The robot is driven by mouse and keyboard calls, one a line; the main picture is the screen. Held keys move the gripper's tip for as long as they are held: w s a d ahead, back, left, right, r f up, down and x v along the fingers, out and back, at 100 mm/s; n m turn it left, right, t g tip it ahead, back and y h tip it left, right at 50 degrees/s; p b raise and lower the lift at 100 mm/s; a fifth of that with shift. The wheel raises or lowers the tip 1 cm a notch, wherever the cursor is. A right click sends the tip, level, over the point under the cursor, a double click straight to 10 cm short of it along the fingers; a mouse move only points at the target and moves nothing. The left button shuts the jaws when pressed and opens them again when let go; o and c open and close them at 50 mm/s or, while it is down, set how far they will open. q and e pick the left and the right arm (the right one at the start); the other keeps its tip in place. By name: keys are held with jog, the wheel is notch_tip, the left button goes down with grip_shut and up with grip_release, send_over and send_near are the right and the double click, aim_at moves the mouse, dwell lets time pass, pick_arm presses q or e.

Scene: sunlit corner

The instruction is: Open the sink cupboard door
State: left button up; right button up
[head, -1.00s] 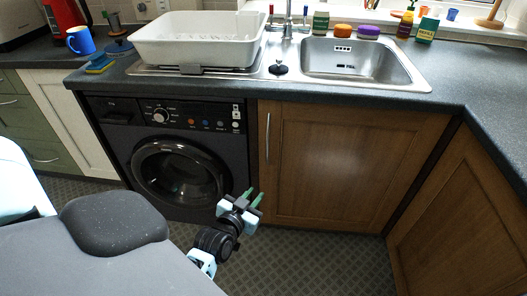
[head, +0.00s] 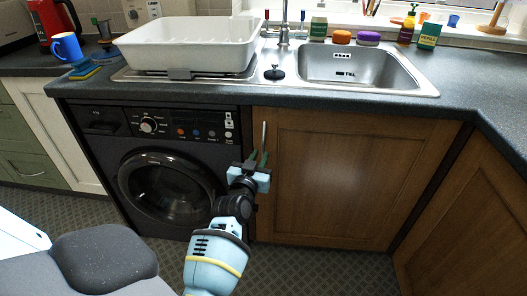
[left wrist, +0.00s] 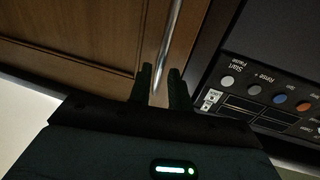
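The sink cupboard door (head: 345,185) is brown wood, below the sink, and is shut. Its slim upright metal handle (head: 264,133) is near the door's left edge; the lower part is hidden behind my gripper. My left gripper (head: 258,159) is at the handle's lower part, fingers pointing toward the door. In the left wrist view the handle (left wrist: 173,45) runs down to between the two dark fingers (left wrist: 161,82), which stand apart with a gap. I cannot tell whether either finger touches it. My right gripper is not in view.
A black washing machine (head: 165,180) stands directly left of the door. Another wooden cupboard (head: 465,215) angles in at the right. The floor before the door is clear.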

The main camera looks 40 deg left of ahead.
aim_at(262, 152)
pick_arm(q)
jog(key=shift+b+x, duration=0.3)
jog(key=shift+x, duration=1.65)
grip_shut()
